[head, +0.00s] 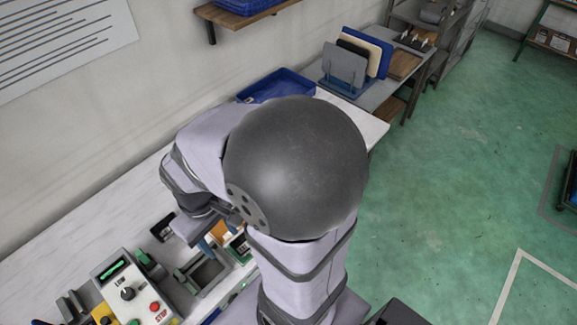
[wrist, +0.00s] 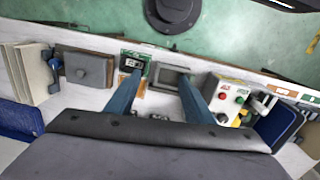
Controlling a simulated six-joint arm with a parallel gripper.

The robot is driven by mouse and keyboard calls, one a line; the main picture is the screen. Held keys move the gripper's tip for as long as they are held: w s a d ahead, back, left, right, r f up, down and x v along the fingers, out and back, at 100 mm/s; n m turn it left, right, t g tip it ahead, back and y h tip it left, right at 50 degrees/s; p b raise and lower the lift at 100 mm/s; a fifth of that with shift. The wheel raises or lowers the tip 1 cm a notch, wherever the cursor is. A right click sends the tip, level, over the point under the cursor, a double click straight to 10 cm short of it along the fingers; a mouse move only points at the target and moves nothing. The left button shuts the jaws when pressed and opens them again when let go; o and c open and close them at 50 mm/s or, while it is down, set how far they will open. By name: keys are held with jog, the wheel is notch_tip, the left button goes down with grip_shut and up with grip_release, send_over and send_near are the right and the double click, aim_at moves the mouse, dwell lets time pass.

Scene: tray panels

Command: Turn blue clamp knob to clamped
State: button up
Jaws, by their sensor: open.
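A small blue part (wrist: 48,62) at the left of a grey block (wrist: 86,69) in the wrist view may be the blue clamp knob. It is too small to tell its setting. In the head view my arm covers that stretch of bench. My gripper (wrist: 159,78) is open and empty, its two blue fingers spread over the bench, well to the right of the blue part. In the head view my gripper (head: 212,234) is partly hidden behind my wrist, above the bench.
Upright panels (wrist: 30,72) stand at the far left. A blue tray (head: 292,82) sits at the bench's back.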

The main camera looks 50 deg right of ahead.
jog(key=w+d+f+n+g+h+b, duration=0.1)
jog(key=w+d+f+n+b, duration=0.3)
jog(key=d, duration=0.6)
jog(key=w+d+f+n+g+h+b, duration=0.1)
jog(key=w+d+f+n+h+b, duration=0.3)
jog(key=d+f+b, duration=0.3)
jog(key=w+d+f+n+g+h+b, duration=0.1)
jog(key=w+d+f+n+h+b, duration=0.2)
jog(key=d, duration=1)
jog(key=shift+w+d+f+n+b, duration=0.2)
jog(key=shift+w+f+n+b, duration=0.35)
jog(key=shift+f+b, duration=0.4)
jog(key=shift+w+d+f+n+b, duration=0.3)
jog(key=shift+w+f+b, duration=0.35)
jog(key=shift+b, duration=0.6)
jog(key=shift+p+x, duration=0.75)
jog(key=shift+x, duration=2.8)
jog(key=shift+s+a, duration=0.1)
jog(key=shift+s, duration=0.05)
jog(key=shift+c, duration=0.2)
jog(key=c, duration=1)
